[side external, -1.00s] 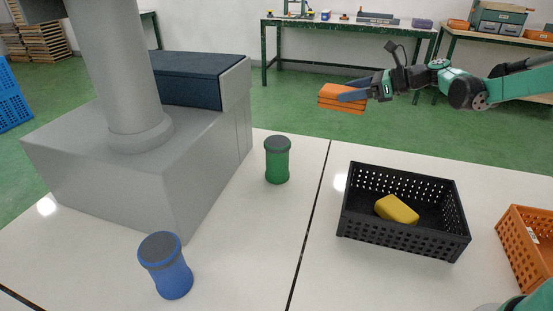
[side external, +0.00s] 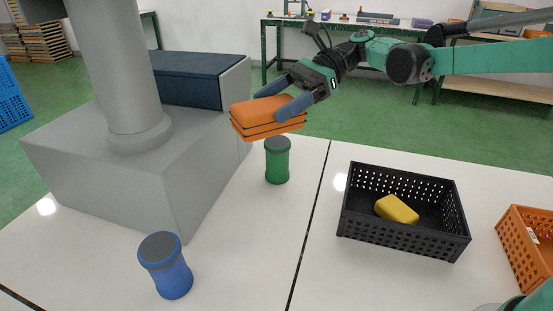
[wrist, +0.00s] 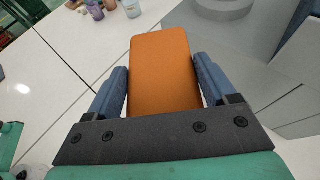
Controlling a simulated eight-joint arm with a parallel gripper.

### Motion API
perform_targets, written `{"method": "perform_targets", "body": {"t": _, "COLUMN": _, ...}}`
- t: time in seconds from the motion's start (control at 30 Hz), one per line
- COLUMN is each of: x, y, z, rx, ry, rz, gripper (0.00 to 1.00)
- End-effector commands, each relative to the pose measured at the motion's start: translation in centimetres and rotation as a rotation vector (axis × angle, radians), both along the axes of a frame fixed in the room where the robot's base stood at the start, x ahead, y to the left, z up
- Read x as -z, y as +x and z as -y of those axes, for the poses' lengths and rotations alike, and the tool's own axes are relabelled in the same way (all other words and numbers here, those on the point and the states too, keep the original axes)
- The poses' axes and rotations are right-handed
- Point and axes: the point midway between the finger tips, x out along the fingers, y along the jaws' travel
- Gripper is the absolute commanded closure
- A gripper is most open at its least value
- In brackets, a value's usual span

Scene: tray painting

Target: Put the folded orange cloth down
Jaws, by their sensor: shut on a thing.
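The folded orange cloth (side external: 262,118) is a thick layered block held in the air in the side external view, above and behind the green canister. My gripper (side external: 283,101) is shut on it, with one blue-grey finger along each side. In the wrist view the cloth (wrist: 163,75) fills the space between the fingers of my gripper (wrist: 163,92) and points away from the palm. Its underside is hidden there.
A green canister (side external: 277,160) and a blue canister (side external: 166,265) stand on the white table (side external: 240,235). A black crate (side external: 402,238) holds a yellow sponge-like block (side external: 397,209). An orange crate (side external: 527,243) is at the right edge. A grey machine base (side external: 120,190) stands left. The table's front middle is clear.

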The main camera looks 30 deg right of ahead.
Motion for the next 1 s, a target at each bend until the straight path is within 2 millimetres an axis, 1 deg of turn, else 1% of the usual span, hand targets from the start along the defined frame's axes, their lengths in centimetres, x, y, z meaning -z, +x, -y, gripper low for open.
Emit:
{"method": "perform_targets", "body": {"t": 0.07, "x": 1.1, "y": -0.2, "z": -0.3, "rx": -0.016, "ry": 0.001, "rz": 0.000, "gripper": 0.73}}
{"method": "perform_targets", "body": {"t": 0.17, "x": 3.4, "y": -0.2, "z": -0.3, "rx": -0.017, "ry": 0.001, "rz": 0.001, "gripper": 0.73}}
{"method": "perform_targets", "body": {"t": 0.4, "x": 10.7, "y": -0.2, "z": -0.3, "rx": -0.014, "ry": 0.000, "rz": 0.001, "gripper": 0.73}}
{"method": "perform_targets", "body": {"t": 0.5, "x": 13.2, "y": -0.1, "z": -0.2, "rx": -0.013, "ry": 0.001, "rz": 0.000, "gripper": 0.73}}
{"method": "perform_targets", "body": {"t": 0.6, "x": 14.9, "y": -0.2, "z": -0.2, "rx": -0.013, "ry": 0.001, "rz": 0.000, "gripper": 0.73}}
{"method": "perform_targets", "body": {"t": 0.8, "x": 16.6, "y": -0.2, "z": -0.2, "rx": -0.013, "ry": 0.000, "rz": 0.000, "gripper": 0.73}}
{"method": "perform_targets", "body": {"t": 1.0, "x": 19.1, "y": -0.2, "z": -0.2, "rx": -0.013, "ry": 0.000, "rz": 0.000, "gripper": 0.73}}
